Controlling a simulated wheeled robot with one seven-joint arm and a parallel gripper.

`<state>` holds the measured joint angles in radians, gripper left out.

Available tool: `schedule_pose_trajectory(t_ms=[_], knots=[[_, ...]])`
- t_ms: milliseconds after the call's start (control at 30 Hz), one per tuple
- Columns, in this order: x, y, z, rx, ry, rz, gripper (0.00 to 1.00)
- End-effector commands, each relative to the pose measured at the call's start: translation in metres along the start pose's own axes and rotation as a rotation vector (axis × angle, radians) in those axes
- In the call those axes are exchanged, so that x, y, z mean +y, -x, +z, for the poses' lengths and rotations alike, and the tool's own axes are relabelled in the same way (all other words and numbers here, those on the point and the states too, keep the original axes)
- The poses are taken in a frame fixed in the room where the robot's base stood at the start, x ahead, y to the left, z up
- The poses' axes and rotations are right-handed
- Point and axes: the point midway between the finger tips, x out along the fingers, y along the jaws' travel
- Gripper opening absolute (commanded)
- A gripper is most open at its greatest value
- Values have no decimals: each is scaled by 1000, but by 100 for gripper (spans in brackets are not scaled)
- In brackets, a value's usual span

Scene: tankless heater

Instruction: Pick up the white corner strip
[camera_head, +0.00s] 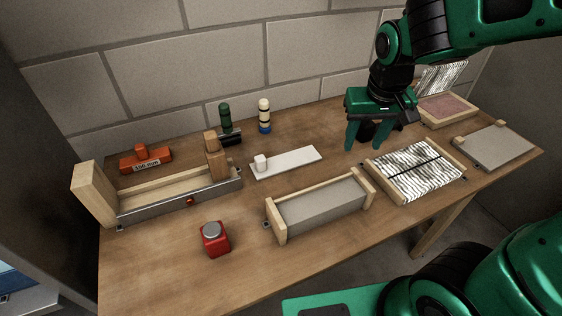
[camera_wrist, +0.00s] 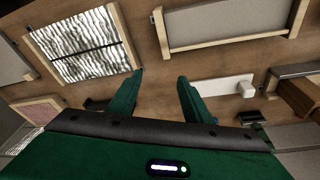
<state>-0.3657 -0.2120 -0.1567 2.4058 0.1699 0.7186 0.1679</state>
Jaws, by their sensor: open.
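A flat white strip (camera_head: 292,162) lies on the table behind the grey-bottomed tray, with a small white block (camera_head: 261,162) at its left end. In the wrist view the white strip (camera_wrist: 215,87) is just right of the fingers, with the block (camera_wrist: 245,89) at its right end; the right finger may cover part of the strip's near end. My gripper (camera_head: 364,147) is open and empty, to the right of the strip and apart from it. Its two green fingers (camera_wrist: 160,77) point down toward the table.
A wooden tray with grey bottom (camera_head: 320,208) and a frame with wavy white strips (camera_head: 416,170) stand in front. Left are a long wooden fixture (camera_head: 165,199) and a red block (camera_head: 215,239). Green (camera_head: 225,117) and cream (camera_head: 264,115) cylinders stand behind.

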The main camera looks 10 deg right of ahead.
Motion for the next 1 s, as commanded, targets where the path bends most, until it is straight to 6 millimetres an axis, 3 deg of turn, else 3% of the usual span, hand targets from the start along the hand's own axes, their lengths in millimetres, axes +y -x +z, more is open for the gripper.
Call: schedule_pose_trajectory(t_ms=[33,200,400,600,1000], knots=[[-27,-4,-9,18,54,-11,45],[-115,-14,-29,91,191,-60,45],[-194,-19,-30,150,303,-115,45],[-226,-23,-26,170,343,-138,45],[-234,-70,-34,170,342,-138,45]])
